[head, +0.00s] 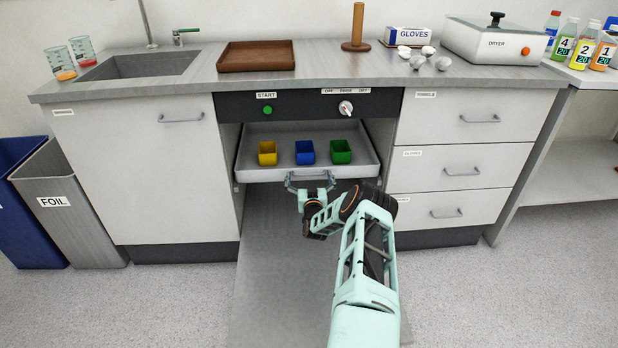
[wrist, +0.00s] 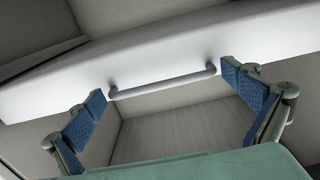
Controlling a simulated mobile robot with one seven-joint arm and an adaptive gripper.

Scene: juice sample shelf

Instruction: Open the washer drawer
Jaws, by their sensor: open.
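The washer drawer (head: 257,174) is a light grey tray under the control panel, and its front reaches out past the cabinet opening. It holds a yellow cup (head: 267,153), a blue cup (head: 305,152) and a green cup (head: 340,151). Its grey bar handle (wrist: 165,81) runs across the white drawer front in the wrist view. My gripper (head: 313,188) is at the handle in the head view. In the wrist view my gripper (wrist: 168,82) is open, with blue finger pads near the two ends of the bar. I cannot tell whether they touch it.
The washer door (head: 275,275) lies folded down below the drawer. A green START button (head: 267,110) and a knob (head: 345,108) are on the panel above. Closed drawers (head: 460,169) stand at right, a cabinet door (head: 150,180) at left. The floor in front is clear.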

